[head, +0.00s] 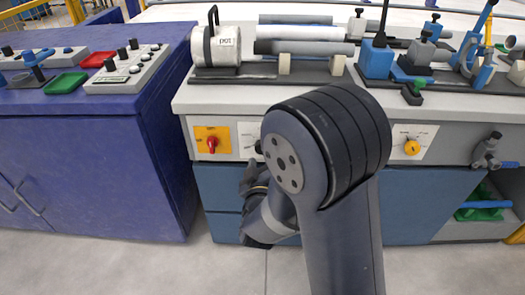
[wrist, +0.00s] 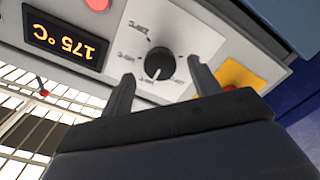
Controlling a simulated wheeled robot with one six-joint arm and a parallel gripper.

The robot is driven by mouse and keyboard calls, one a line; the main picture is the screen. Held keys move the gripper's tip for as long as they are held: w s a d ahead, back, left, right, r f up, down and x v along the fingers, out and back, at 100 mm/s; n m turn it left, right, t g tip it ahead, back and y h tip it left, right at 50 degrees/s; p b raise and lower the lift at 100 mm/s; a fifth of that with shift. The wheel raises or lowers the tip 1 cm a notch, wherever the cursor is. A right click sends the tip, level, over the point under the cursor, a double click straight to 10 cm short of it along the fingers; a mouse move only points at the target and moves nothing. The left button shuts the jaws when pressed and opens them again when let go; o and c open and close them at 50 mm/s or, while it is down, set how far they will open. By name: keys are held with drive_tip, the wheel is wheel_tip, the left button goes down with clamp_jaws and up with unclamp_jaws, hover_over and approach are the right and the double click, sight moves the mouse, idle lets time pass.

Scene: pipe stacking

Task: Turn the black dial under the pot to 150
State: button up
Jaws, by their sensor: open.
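The black dial (wrist: 158,60) is on a white plate (wrist: 190,28) with small temperature marks around it. A pale pointer line on the dial faces toward the lower part of the wrist picture. My gripper (wrist: 160,74) is open, with one finger on each side of the dial's lower side; I cannot tell whether either touches it. An orange display (wrist: 66,47) beside the plate reads 175 °C, upside down. In the head view the pot (head: 217,46), a white cylinder with a black handle, lies on the bench above the plate (head: 247,136). My arm hides most of the dial there.
A red knob on a yellow plate (head: 212,140) is left of the dial's plate; a yellow knob (head: 411,147) is to the right. Grey pipes (head: 300,47) lie beside the pot. A blue cabinet (head: 80,160) stands at left. Grey floor is open in front.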

drive_tip(key=s, duration=0.7)
drive_tip(key=shift+s+p, duration=0.25)
drive_tip(key=shift+p, duration=0.15)
drive_tip(key=shift+a, duration=0.1)
drive_tip(key=w+b, duration=0.1)
drive_tip(key=w, duration=0.9)
drive_tip(key=shift+w+d+b, duration=0.2)
drive_tip(key=shift+w+b, duration=0.15)
drive_tip(key=shift+w, duration=0.05)
drive_tip(key=shift+s, duration=0.1)
